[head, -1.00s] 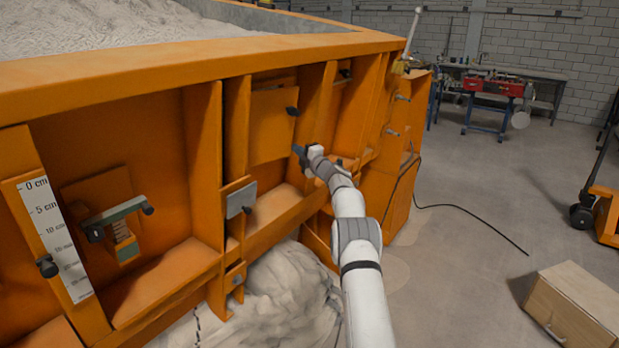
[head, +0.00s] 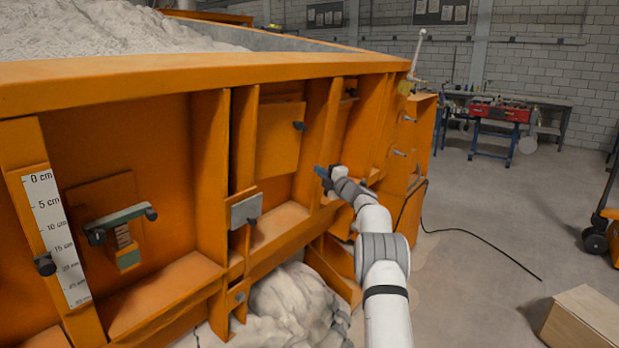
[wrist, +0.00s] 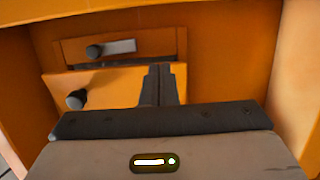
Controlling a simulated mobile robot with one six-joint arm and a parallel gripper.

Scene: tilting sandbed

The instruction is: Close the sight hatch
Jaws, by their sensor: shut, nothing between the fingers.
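In the wrist view, an orange panel with a dark round knob (wrist: 76,99), which looks like the sight hatch (wrist: 105,90), stands just beyond my fingers. In the head view my gripper (head: 321,174) is at the orange wall, right of a square panel (head: 279,140); the hatch is hard to make out there.
Upright orange ribs (head: 209,150) divide the wall into bays. A grey plate on a lever (head: 246,210) and a black-ended handle (head: 122,218) stick out to the left. A cable (head: 485,236) lies on the floor at the right, near a wooden box (head: 585,322).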

